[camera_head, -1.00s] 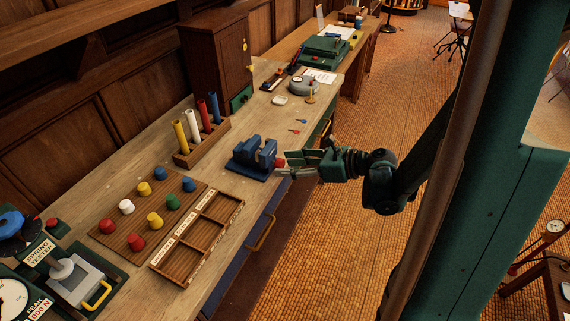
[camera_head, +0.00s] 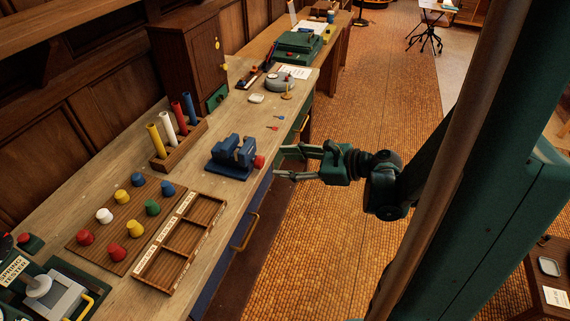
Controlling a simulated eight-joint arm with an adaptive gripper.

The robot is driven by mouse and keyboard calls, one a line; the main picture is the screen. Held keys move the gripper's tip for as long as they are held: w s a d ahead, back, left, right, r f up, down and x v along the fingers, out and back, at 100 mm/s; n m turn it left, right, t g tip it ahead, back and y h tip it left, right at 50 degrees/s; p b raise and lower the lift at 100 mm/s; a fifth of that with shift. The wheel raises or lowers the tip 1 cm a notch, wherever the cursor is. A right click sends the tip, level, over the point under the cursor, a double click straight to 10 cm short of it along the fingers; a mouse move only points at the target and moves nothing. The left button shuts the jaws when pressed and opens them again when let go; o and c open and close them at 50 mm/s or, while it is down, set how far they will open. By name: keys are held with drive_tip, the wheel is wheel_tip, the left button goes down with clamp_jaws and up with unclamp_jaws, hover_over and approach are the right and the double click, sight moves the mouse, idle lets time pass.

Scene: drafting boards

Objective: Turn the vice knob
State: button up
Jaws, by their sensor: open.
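The blue vice (camera_head: 231,157) sits near the front edge of the workbench. Its red knob (camera_head: 259,161) is on the right side of the vice, facing the aisle. My gripper (camera_head: 276,164) is to the right of the knob, with its two fingers spread and pointing left towards it. The fingers look empty, and a small gap shows between the fingertips and the knob. Which way the knob is turned cannot be told at this size.
A peg board (camera_head: 128,225) with several coloured knobs and an empty wooden tray (camera_head: 181,245) lie left of the vice. A rack (camera_head: 180,148) of coloured tubes stands behind it. Small pins (camera_head: 276,122) lie on the bench beyond. The tiled floor aisle (camera_head: 300,240) is clear.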

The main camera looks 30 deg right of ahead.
drive_tip(key=shift+s+a+f+n+t+h+b, duration=0.1)
drive_tip(key=shift+s+n+t+h+b, duration=0.6)
drive_tip(key=shift+s+n+b, duration=0.55)
drive_tip(key=shift+s+a+f+n+t+h+b, duration=0.1)
drive_tip(key=shift+s+n+t+h+b, duration=0.4)
drive_tip(key=shift+s+n+t+b, duration=0.7)
drive_tip(key=shift+w+n+g+p, duration=0.25)
drive_tip(key=shift+g+p, duration=0.05)
drive_tip(key=m+g+y+p, duration=0.3)
drive_tip(key=m+g+p, duration=0.1)
drive_tip(key=m, duration=0.2)
approach(263, 162)
drive_tip(key=a, duration=0.1)
drive_tip(key=shift+w+f+m+g+p, duration=0.1)
drive_tip(key=shift+w+m+g+p, duration=0.3)
drive_tip(key=shift+w+m, duration=0.6)
drive_tip(key=shift+s, duration=0.15)
drive_tip(key=shift+b+x, duration=0.9)
drive_tip(key=shift+x, duration=3)
